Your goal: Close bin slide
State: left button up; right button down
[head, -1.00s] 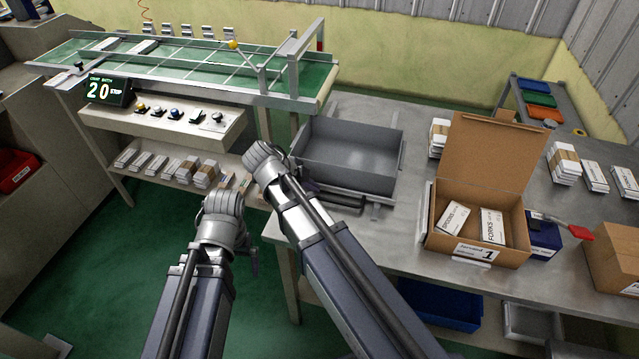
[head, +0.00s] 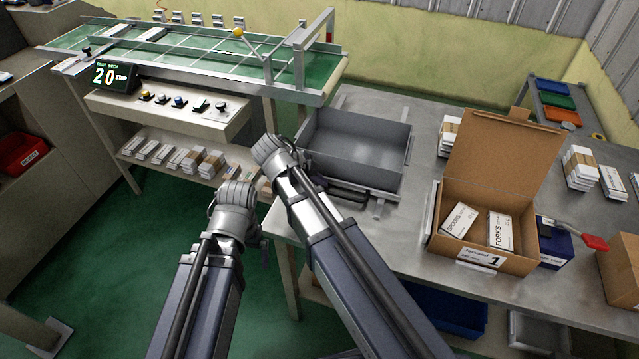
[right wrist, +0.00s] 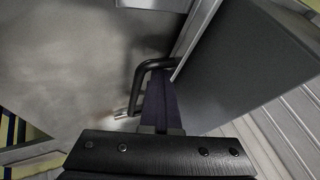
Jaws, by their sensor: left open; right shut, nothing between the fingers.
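The grey bin slide (head: 357,146) is an open tray on metal rails on the workbench, left of the cardboard box. Its near side faces my right arm. A dark bent handle (right wrist: 142,80) beside the dark grey bin wall (right wrist: 243,65) shows in the right wrist view. My right gripper (right wrist: 160,105) is shut and empty, close beside this handle; I cannot tell whether they touch. In the head view my right wrist hides part of the bin's left front. My left gripper (head: 263,248) is open, low in front of the bench, and mostly hidden by its wrist.
An open cardboard box (head: 485,228) with spoon and fork packs stands right of the bin. A conveyor (head: 190,55) with a control panel (head: 165,112) is at the left. Stacked packs (head: 580,168) stand at the right. Green floor at the lower left is clear.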

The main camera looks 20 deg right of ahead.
aim_at(348, 135)
jog(key=w+d, duration=0.4)
jog(key=w, duration=0.2)
jog(key=w+d, duration=0.4)
jog(key=w, duration=0.2)
jog(key=w+d, duration=0.4)
jog(key=w, duration=0.2)
jog(key=shift+w+d, duration=0.2)
jog(key=shift+w, duration=0.05)
jog(key=shift+d+r, duration=0.1)
pick_arm(q)
jog(key=shift+a+r, duration=0.1)
